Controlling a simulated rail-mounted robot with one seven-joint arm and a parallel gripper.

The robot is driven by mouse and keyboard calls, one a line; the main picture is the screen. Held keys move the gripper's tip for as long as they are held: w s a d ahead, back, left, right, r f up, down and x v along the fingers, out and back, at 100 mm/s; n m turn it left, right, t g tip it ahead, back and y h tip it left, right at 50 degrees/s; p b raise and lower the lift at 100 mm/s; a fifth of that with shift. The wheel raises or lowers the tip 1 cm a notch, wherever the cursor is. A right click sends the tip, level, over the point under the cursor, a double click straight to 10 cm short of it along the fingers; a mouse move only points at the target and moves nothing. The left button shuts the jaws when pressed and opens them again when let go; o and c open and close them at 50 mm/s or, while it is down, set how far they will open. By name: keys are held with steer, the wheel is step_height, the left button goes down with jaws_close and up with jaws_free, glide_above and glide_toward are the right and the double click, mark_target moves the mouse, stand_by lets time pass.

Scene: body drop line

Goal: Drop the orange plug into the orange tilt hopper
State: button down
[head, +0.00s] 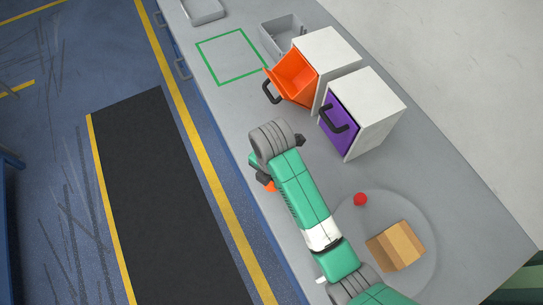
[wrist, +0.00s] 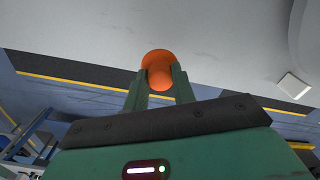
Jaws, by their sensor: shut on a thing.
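The orange plug (wrist: 158,62) is between the two fingertips of my gripper (wrist: 158,82) in the wrist view, with its round head beyond the tips. In the head view only a small orange part of the plug (head: 270,187) shows beside my wrist, above the front edge of the bench. My arm hides most of the gripper (head: 263,176) there. The orange tilt hopper (head: 296,76) is tilted open in a white housing, with a dark handle on its front. The hopper is farther up the bench than my gripper, and the two are apart.
A purple hopper (head: 338,122) in a white housing stands beside the orange one and looks shut. A red ball (head: 360,199) and a cardboard box (head: 397,246) are on a round grey plate (head: 424,215). A grey bin (head: 283,35) and a green outlined square (head: 232,55) lie farther up.

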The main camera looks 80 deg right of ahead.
steer(key=w+a+r+m, duration=0.2)
steer(key=w+a+m, duration=0.5)
steer(key=w+a, duration=0.5)
steer(key=w+a+r+m, duration=0.2)
steer(key=w+a+m, duration=0.6)
steer(key=w, duration=0.7)
steer(key=s+d+r+m, duration=0.1)
steer(key=d+r+m, duration=0.3)
steer(key=d, duration=0.6)
steer(key=d+r+m, duration=0.2)
steer(key=d+m, duration=0.4)
steer(key=d, duration=0.4)
steer(key=s+d+r+m, duration=0.1)
steer(key=d+r+m, duration=0.3)
steer(key=d, duration=0.6)
steer(key=s+d+r+m, duration=0.5)
steer(key=s+d+m, duration=0.1)
steer(key=s+d, duration=0.5)
steer(key=s+d+r+m, duration=0.5)
steer(key=s+d+m, duration=0.1)
steer(key=s+d, duration=0.5)
steer(key=shift+r+m, duration=0.25)
steer(key=shift+m, duration=0.15)
